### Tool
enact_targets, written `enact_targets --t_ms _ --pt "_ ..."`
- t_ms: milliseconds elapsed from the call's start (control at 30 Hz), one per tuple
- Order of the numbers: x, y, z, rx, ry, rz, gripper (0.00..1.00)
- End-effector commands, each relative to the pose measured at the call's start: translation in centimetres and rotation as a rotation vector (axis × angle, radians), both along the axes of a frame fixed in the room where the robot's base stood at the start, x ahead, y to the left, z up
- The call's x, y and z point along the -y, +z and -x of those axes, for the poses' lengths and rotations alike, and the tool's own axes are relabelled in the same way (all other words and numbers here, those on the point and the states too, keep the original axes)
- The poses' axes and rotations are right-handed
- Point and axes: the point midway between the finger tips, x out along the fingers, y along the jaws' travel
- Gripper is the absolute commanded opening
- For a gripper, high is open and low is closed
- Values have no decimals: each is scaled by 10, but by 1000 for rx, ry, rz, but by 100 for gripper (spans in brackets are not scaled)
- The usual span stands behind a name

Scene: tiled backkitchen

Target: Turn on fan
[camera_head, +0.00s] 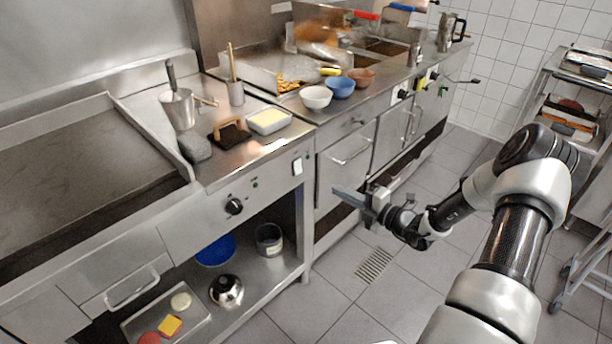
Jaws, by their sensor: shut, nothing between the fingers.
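No fan is plainly visible in the head view. A white switch (297,166) sits on the steel front panel, near the right end of the griddle counter. A black round knob (234,206) with small coloured lights is on the same panel to its left. My gripper (348,196) is shut and empty. It hangs in front of the counters, to the right of and lower in the picture than the white switch, apart from it. Its fingers point left, toward the counter front. More knobs (403,94) sit on the panel farther right.
Bowls (316,97), a tray of yellow food (269,121) and a pot (178,109) stand on the counters. A shelf (262,290) below holds a blue plate and a metal dome. A rack trolley (566,120) stands right. The tiled floor between is clear.

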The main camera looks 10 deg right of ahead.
Motion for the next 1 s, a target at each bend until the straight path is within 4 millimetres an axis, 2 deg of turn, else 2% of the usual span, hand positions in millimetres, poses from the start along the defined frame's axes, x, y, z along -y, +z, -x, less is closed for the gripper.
enact_targets --t_ms 233,367,800,1000 --pt "-3 -1 -3 1 3 3 0" --pt "-12 -3 -14 3 4 2 0" --pt "-65 -15 -86 2 7 5 0" --pt "-79 -17 -106 2 6 5 0"
